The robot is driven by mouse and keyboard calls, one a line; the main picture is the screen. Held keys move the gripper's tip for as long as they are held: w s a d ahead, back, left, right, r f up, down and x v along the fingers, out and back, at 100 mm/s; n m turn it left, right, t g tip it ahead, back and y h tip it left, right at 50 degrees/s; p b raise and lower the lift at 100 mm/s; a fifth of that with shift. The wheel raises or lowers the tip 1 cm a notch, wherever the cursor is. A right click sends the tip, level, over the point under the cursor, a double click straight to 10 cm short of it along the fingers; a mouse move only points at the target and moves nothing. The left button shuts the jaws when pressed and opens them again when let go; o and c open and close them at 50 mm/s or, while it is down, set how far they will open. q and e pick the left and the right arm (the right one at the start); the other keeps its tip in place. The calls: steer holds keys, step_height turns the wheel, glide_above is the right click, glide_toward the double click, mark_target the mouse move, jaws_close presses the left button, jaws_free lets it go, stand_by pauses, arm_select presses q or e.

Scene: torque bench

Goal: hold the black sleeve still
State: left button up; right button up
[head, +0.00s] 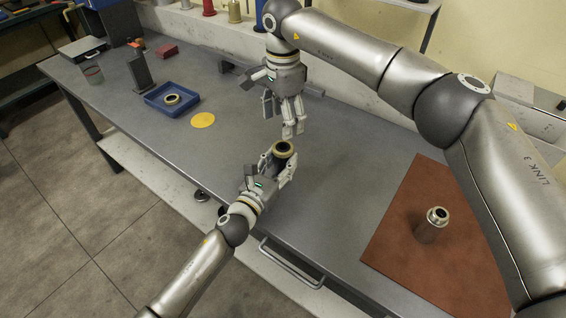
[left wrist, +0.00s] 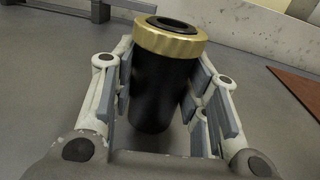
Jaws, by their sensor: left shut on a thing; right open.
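The black sleeve (left wrist: 158,95) stands between the fingers of my left gripper (left wrist: 160,105) in the left wrist view, with a gold ring (left wrist: 170,42) around its top end. The top of the sleeve is open and dark inside. The sleeve's lower part is mostly hidden by the fingers there. My right gripper (head: 293,128) is open and empty, pointing down just behind the sleeve in the picture.
A blue tray (head: 150,99) holding a ring (head: 172,99) and a yellow disc (head: 203,120) lie to the left on the bench (head: 330,180). A metal cylinder (head: 432,228) stands on a brown mat (head: 400,265) at the right. The bench's front edge is close to my left gripper.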

mark_target(283, 147)
arm_select(q)
jaws_close()
arm_select(e)
steer(key=m, duration=1.3)
steer(key=shift+m, duration=0.4)
steer(key=m, duration=0.6)
steer(key=shift+m, duration=0.4)
steer(key=m, duration=2.4)
steer(key=shift+f+m, duration=0.3)
steer(key=shift+f, duration=3.75)
